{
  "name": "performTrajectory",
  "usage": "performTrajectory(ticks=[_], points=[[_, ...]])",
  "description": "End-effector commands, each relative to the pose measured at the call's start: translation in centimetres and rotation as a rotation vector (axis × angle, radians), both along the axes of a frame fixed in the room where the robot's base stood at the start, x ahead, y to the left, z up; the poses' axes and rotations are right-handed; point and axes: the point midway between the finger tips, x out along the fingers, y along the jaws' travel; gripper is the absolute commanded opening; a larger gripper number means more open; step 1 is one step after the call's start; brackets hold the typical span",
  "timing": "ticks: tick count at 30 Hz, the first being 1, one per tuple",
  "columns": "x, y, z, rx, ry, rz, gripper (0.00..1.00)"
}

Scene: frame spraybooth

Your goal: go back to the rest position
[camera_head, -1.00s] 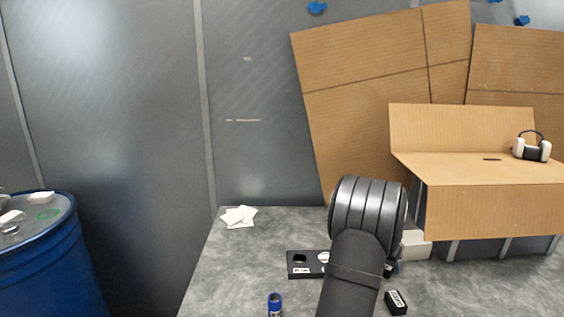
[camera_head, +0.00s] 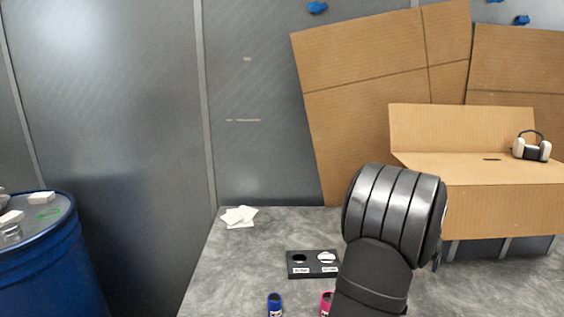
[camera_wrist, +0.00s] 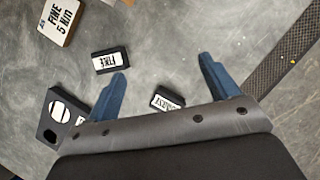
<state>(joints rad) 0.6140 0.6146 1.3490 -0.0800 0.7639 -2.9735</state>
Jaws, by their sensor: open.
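My gripper shows in the wrist view (camera_wrist: 163,68), with its two blue fingers wide apart and nothing between their tips. It hangs above the grey tabletop (camera_head: 235,270). A small black block with a white label (camera_wrist: 110,61) lies beside the left fingertip, apart from it. A second labelled black block (camera_wrist: 167,101) lies between the fingers' bases, partly hidden by the gripper body. In the head view my arm hides the gripper and part of the table.
A black two-hole holder (camera_head: 312,273) stands on the table, with a blue can (camera_head: 275,305) and a pink can (camera_head: 326,303) in front. White papers (camera_head: 239,216) lie behind. A blue drum (camera_head: 45,255) stands left.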

Motion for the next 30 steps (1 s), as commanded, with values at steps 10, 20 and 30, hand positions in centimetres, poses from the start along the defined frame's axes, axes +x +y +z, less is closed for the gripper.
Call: performTrajectory(ticks=[10, 20, 30], points=[[4.0, 3.8, 0.4, 0.010, 0.005, 0.003, 0.80], [8.5, 8.7, 0.3, 0.018, 0.012, -0.001, 0.80], [12.5, 14.2, 0.1, 0.019, 0.014, -0.011, 0.80]])
